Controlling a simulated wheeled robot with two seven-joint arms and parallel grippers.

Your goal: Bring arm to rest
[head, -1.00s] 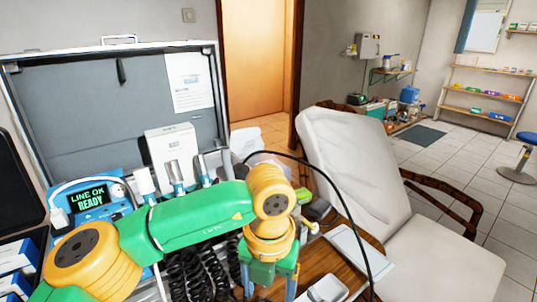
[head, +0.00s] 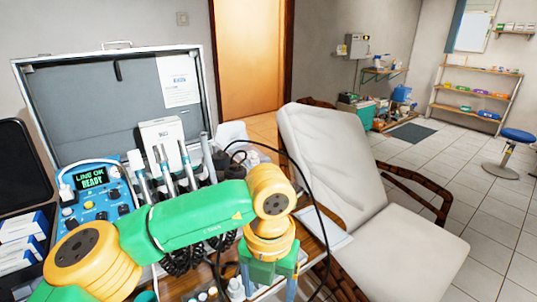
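My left arm, green with yellow joints, comes in from the lower left and crosses in front of the open dental case. Its forearm (head: 190,218) runs to the right and bends down at the wrist. My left gripper (head: 267,288) points down over the wooden table near the bottom edge. Its two fingers stand apart with nothing visible between them, though their tips are near or past the picture edge. My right arm and gripper are not in view.
A black hose loops right of my wrist. A cream reclining chair (head: 335,165) stands to the right. Tiled floor (head: 480,215) is free beyond it.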

